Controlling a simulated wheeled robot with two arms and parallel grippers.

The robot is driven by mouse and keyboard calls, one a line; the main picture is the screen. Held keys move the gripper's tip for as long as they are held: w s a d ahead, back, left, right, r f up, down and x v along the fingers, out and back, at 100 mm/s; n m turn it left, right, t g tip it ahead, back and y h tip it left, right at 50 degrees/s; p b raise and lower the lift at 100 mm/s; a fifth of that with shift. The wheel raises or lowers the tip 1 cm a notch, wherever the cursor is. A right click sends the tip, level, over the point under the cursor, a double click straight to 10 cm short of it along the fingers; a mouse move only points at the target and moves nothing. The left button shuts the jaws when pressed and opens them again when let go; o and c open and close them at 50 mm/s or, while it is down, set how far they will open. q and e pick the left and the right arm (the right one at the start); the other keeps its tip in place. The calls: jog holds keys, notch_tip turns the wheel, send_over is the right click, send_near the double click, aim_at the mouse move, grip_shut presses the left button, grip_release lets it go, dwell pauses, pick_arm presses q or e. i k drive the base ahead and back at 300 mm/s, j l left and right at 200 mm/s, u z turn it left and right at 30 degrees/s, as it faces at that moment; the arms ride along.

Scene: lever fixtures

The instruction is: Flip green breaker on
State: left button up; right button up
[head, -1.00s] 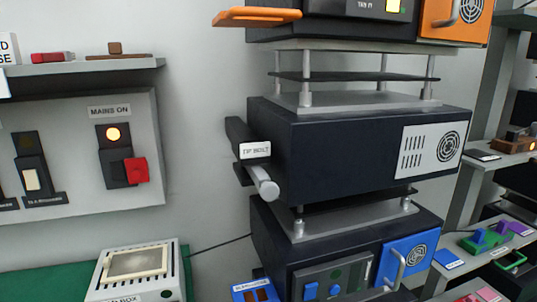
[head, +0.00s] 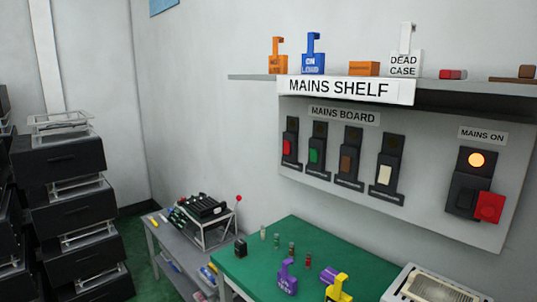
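The green breaker (head: 315,155) is on the grey mains board (head: 420,210) on the wall, second from the left in a row of breakers. A red breaker (head: 287,147) is to its left; a brown one (head: 346,164) and a cream one (head: 386,173) are to its right. The dark indicator above the green breaker looks unlit. Its lever position is too small to tell. Neither of my grippers shows in the head view.
A mains switch with a red block (head: 489,207) and a lit amber lamp (head: 476,160) is at the board's right. The mains shelf (head: 345,90) juts out above. Below stands a green-topped table (head: 265,272) with small parts, purple and yellow pieces. Dark stacked units (head: 75,200) stand left.

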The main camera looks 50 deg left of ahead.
aim_at(314, 152)
jog(key=u, duration=1.3)
